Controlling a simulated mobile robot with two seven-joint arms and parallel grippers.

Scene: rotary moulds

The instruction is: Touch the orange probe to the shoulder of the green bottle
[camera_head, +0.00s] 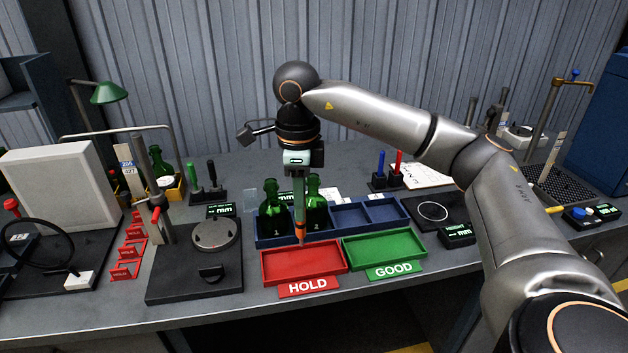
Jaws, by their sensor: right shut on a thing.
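Two green bottles stand upright in the blue divided crate (349,218), a left one (271,212) and a right one (317,205). My right gripper (299,190) points straight down and is shut on the orange probe (300,228). The probe hangs upright, and in the picture it lies between the two bottles, overlapping the right one's left edge. Its tip shows against the back of the red tray. I cannot tell whether the probe touches a bottle. My left gripper is not in view.
The red HOLD tray (266,270) and green GOOD tray (421,245) in front are empty. A round turntable (215,233) with a post stands left. Another green bottle (158,162) stands behind it. Blue and red markers (390,170) stand at the back right.

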